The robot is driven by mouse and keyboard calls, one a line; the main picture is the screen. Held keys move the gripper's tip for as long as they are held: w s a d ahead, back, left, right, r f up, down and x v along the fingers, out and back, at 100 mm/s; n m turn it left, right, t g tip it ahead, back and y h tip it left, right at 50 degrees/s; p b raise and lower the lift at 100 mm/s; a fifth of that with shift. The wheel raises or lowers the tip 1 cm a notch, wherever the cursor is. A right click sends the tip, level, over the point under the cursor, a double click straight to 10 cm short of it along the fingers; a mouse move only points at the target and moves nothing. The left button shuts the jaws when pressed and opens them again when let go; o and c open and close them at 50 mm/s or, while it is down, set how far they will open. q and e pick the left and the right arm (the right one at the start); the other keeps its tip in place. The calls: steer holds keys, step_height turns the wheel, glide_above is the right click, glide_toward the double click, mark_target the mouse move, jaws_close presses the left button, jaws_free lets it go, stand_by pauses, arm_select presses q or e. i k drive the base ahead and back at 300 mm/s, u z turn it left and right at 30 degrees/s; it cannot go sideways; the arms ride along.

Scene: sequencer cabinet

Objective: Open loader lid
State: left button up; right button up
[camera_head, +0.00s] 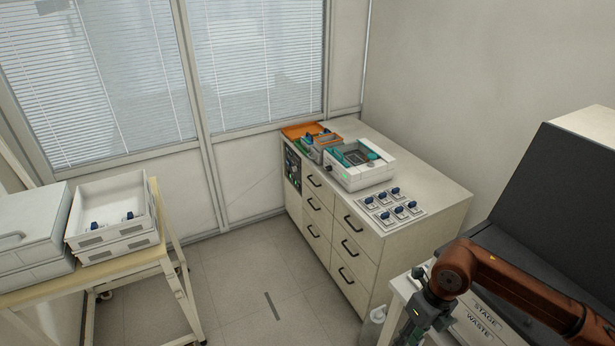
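A white benchtop device (372,178) with a teal-edged recess on top stands on the drawer cabinet; I cannot tell whether it is the loader. A large dark grey and white machine (560,190) fills the right side, and no lid on it can be made out for sure. My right gripper (418,325) is at the bottom right, in front of a white surface, pointing down. Its fingers are small and partly cut off, so their opening is unclear. My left gripper is out of view.
The drawer cabinet (345,243) also bears an orange tray (300,130), a small rack and a sheet with several blue-topped items (392,205). White bins (110,212) sit on a wooden cart (165,262). Labels "STAGE" and "WASTE" (482,318) show at bottom right. The middle floor is clear.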

mark_target(341, 160)
steer(key=i, duration=3.65)
steer(key=u, duration=0.1)
